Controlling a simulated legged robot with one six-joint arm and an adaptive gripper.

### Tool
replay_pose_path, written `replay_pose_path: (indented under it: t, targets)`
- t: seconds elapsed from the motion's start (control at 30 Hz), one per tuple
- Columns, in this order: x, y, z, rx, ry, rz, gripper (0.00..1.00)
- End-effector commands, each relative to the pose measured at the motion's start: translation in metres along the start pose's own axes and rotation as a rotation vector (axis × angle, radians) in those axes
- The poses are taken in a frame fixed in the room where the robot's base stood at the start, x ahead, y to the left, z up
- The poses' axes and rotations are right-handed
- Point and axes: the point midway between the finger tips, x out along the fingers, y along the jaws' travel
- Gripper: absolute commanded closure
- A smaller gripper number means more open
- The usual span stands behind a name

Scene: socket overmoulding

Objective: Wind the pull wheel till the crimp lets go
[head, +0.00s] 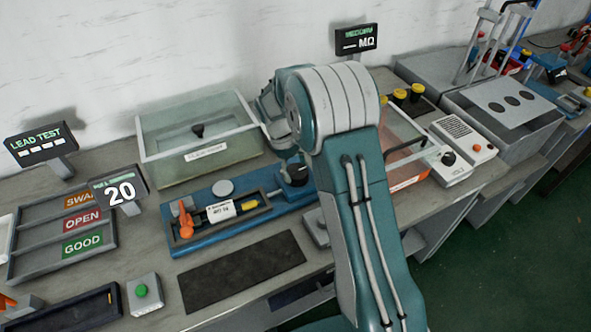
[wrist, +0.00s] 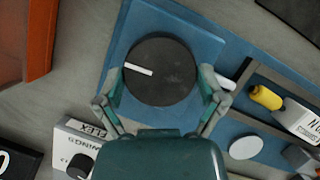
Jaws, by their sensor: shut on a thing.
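The pull wheel (wrist: 165,88) is a round dark knob with a white pointer line, on the end of the blue pull tester (wrist: 135,22). In the wrist view its pointer aims left. My gripper (wrist: 161,76) is shut on the wheel, with one finger on each side of its rim. In the head view the wheel (head: 294,174) is at the tester's right end, below my wrist. A lead with yellow parts and a white label (head: 221,212) lies in the tester's tray, near an orange lever (head: 185,220) at the left. The pull display (head: 120,191) reads 20.
A clear-sided box (head: 200,140) stands behind the tester. Sorting trays marked GOOD and OPEN (head: 65,228) are at the left. A green button box (head: 143,294) and dark mat (head: 240,270) lie in front. An orange-sided bin (head: 408,183) is at the right.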

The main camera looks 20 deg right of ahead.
Motion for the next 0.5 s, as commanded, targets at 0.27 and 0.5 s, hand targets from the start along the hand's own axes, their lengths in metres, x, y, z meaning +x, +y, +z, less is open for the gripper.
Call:
replay_pose_path:
  t: [0.27, 0.5]
  targets:
    - [0.0003, 0.0019, -0.0010, 0.209, 0.004, -0.084, 0.58]
    - [0.0002, 0.0016, -0.0011, 0.328, 0.005, -0.134, 0.58]
